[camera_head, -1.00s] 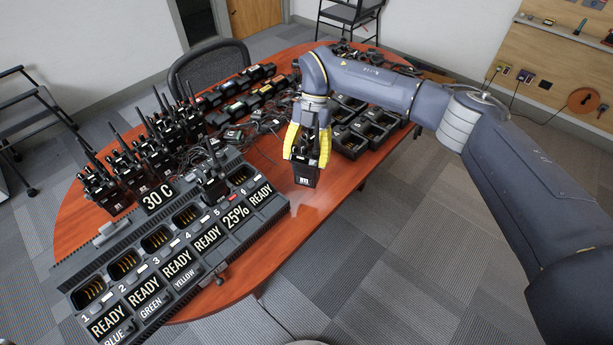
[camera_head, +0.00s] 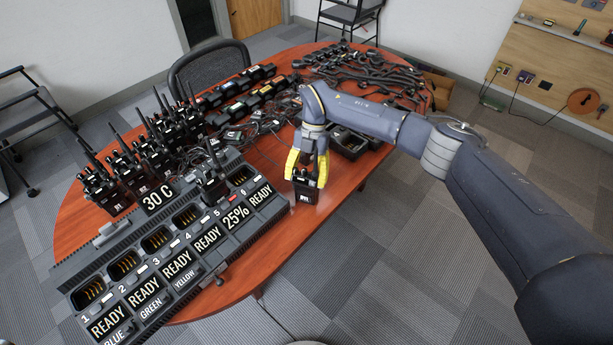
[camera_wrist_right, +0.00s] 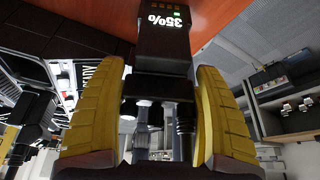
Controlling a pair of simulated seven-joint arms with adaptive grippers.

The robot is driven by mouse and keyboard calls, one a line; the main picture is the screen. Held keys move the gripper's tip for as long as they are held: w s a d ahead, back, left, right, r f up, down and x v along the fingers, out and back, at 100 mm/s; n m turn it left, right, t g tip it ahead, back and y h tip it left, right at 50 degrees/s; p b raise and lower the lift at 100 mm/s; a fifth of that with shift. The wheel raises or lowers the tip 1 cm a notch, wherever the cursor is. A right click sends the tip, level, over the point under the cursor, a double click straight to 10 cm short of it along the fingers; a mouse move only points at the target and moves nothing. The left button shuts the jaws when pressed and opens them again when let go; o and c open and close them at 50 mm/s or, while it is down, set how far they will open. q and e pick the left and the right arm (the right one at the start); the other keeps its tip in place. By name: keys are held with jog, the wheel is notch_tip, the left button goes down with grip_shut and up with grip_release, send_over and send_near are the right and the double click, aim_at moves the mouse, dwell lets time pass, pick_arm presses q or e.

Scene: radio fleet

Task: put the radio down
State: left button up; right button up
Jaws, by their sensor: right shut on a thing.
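A black radio (camera_head: 306,190) is between the yellow fingers of my right gripper (camera_head: 307,170), over the right front part of the wooden table (camera_head: 258,243). The right gripper is shut on it. In the right wrist view the radio (camera_wrist_right: 165,45) shows a "35%" readout, with a yellow finger on each side. The radio hangs upright, its lower end close to the tabletop; I cannot tell if it touches. My left gripper is not in view.
A multi-slot charger (camera_head: 160,250) with one radio (camera_head: 211,182) in it lies left of the gripper. Several radios (camera_head: 130,170) stand at the table's left. Charger cups (camera_head: 348,143) and cables (camera_head: 375,72) lie behind the arm. Bare wood surrounds the held radio.

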jog(key=o, duration=1.6)
jog(key=v, duration=1.2)
